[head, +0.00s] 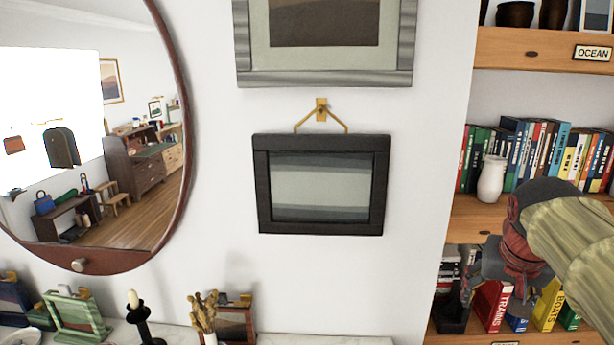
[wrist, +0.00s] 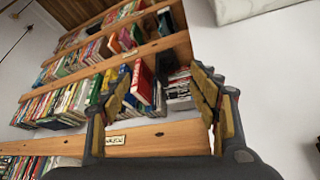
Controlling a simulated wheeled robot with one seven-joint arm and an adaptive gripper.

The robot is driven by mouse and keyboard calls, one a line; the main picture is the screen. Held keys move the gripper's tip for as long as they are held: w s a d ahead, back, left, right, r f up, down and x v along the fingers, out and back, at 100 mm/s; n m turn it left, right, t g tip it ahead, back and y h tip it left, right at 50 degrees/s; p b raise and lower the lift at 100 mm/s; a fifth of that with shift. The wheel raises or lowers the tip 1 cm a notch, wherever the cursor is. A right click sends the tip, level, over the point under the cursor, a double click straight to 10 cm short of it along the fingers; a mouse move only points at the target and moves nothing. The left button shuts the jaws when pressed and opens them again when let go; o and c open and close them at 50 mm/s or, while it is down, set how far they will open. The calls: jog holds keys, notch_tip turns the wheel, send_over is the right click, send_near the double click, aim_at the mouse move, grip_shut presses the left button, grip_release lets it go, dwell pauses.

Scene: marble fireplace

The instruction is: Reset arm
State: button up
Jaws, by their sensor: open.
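My gripper (wrist: 163,92) is open and empty in the wrist view. Its two yellow-padded fingers stand apart, with bookshelves behind and between them. In the head view my arm comes in from the right edge, and the dark gripper end (head: 487,270) is in front of the lower bookshelf. The black picture frame (head: 262,190) hangs on the white wall from a gold hook (head: 321,110), well left of my gripper and apart from it.
A larger grey frame (head: 330,79) hangs above. A round mirror (head: 181,120) is at left. Shelves (head: 500,50) hold books and a white vase (head: 491,180) close to my arm.

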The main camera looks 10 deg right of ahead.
jog(key=s+a+f+n+y+b, duration=0.1)
jog(key=s+a+f+n+b, duration=0.1)
jog(key=a+f+b, duration=0.4)
jog(key=s+a+f+n+y+b, duration=0.1)
jog(key=s+a+f+b, duration=0.4)
jog(key=f, duration=1.1)
jog(key=s+a+f+n+t+y+b, duration=0.1)
jog(key=s+a+f+n+b, duration=0.2)
jog(key=a+f+b, duration=0.6)
jog(key=shift+s+a+f, duration=0.45)
jog(key=shift+a+f, duration=0.45)
jog(key=shift+a, duration=0.45)
